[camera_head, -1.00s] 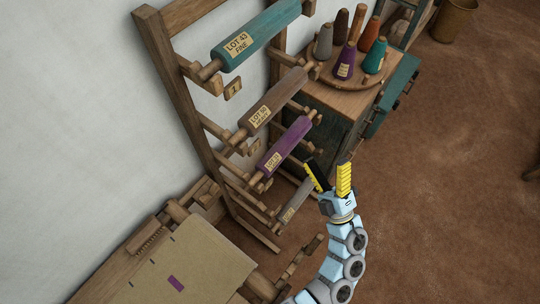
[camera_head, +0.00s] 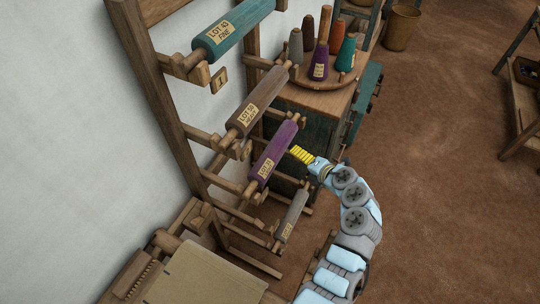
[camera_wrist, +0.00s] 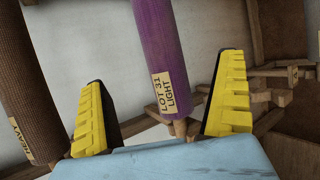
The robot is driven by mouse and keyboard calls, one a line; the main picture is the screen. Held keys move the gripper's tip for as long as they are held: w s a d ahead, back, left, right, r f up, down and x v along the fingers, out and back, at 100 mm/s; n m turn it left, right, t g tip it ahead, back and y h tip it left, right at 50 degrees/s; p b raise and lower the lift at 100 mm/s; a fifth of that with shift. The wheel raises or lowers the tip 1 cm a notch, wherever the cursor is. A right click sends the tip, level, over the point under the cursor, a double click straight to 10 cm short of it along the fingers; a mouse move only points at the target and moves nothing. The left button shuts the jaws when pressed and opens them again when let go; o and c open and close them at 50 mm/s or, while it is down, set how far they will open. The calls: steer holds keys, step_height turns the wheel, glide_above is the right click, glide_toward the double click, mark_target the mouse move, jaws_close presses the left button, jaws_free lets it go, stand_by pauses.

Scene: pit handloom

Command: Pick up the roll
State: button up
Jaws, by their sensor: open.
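Several rolls lie on the pegs of a wooden rack. The purple roll (camera_head: 272,155) is below the brown roll (camera_head: 257,102) and above a grey-brown one (camera_head: 291,216). My gripper (camera_head: 301,154) is at the purple roll's right side in the head view. In the wrist view the purple roll (camera_wrist: 158,50), tagged "LOT 31 LIGHT", shows between the two open yellow fingers of my gripper (camera_wrist: 163,72), with gaps on both sides. I cannot tell how deep it lies between them. A brown roll tagged "HEAVY" (camera_wrist: 28,95) is left of the left finger.
A teal roll (camera_head: 235,30) lies at the top of the wooden rack (camera_head: 160,105). A cabinet (camera_head: 325,105) with a round tray of cones (camera_head: 345,88) stands behind. A loom with beige cloth (camera_head: 205,275) is at lower left. The floor at right is open.

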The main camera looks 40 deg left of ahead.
mark_target(281, 152)
steer(key=x, duration=1.1)
steer(key=shift+b, duration=0.4)
steer(key=shift+w+a+f, duration=0.15)
steer(key=shift+a, duration=0.25)
steer(key=shift+w+a+f, duration=0.15)
steer(key=shift+a, duration=0.25)
steer(key=shift+b+x, duration=1)
steer(key=shift+x, duration=0.7)
steer(key=c, duration=1.3)
